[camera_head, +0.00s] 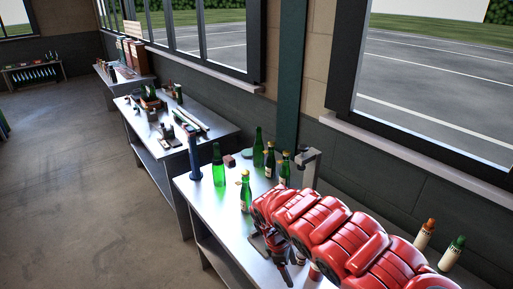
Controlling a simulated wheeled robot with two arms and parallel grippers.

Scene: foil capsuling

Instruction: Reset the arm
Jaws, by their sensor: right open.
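My red right arm reaches in from the lower right. Its gripper (282,266) is open, low over the front part of the near metal table (207,198), with nothing visible between its fingers. The arm covers part of the table behind it. A green bottle with a gold top (245,192) stands just left of the arm. My left arm and gripper are not in view.
A grey stand (306,165) rises behind my arm. Two white bottles, one orange-capped (425,235), one green-capped (452,253), are at right. Open floor (70,150) lies left.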

